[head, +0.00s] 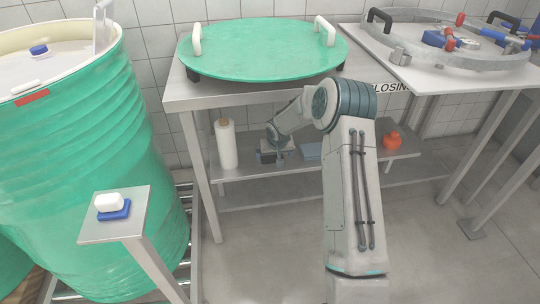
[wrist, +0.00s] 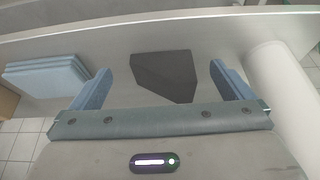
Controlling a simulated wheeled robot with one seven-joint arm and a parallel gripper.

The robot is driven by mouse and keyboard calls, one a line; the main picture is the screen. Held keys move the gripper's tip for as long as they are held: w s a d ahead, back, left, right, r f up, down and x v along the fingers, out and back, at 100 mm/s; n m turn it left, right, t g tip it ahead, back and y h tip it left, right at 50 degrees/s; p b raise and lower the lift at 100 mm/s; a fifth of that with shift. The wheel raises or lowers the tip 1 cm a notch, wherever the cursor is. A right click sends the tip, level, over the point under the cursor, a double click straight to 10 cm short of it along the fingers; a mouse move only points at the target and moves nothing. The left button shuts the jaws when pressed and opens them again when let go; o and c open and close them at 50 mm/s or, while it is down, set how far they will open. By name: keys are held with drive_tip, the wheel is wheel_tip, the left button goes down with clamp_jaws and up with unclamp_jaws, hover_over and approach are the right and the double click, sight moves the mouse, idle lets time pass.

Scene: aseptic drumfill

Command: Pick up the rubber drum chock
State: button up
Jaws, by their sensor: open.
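The rubber drum chock (wrist: 166,75) is a dark grey, angular block on the lower shelf (wrist: 215,28). In the wrist view it lies ahead of and between the two blue fingers of my gripper (wrist: 160,70). The fingers are spread wide, with a gap on both sides of the chock, and nothing is held. In the head view my gripper (head: 275,150) reaches down over the lower shelf, under the table with the green lid. The chock is small there and partly hidden by my gripper.
A white roll (wrist: 280,90) stands close beside the right finger, and stacked blue cloths (wrist: 48,76) lie left of the left finger. An orange-red object (head: 392,140) sits farther right on the shelf. The table (head: 185,97) with the green lid (head: 262,48) is overhead. A green drum (head: 90,150) stands left.

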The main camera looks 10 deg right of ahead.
drive_tip(key=shift+w, duration=1.55)
drive_tip(key=shift+w+f, duration=0.15)
drive_tip(key=shift+w, duration=0.2)
drive_tip(key=b+x, duration=0.1)
drive_tip(key=x, duration=0.3)
drive_tip(key=shift+w+f, duration=0.1)
drive_tip(key=shift+f, duration=0.25)
drive_tip(key=shift+r, duration=0.1)
drive_tip(key=c, duration=1)
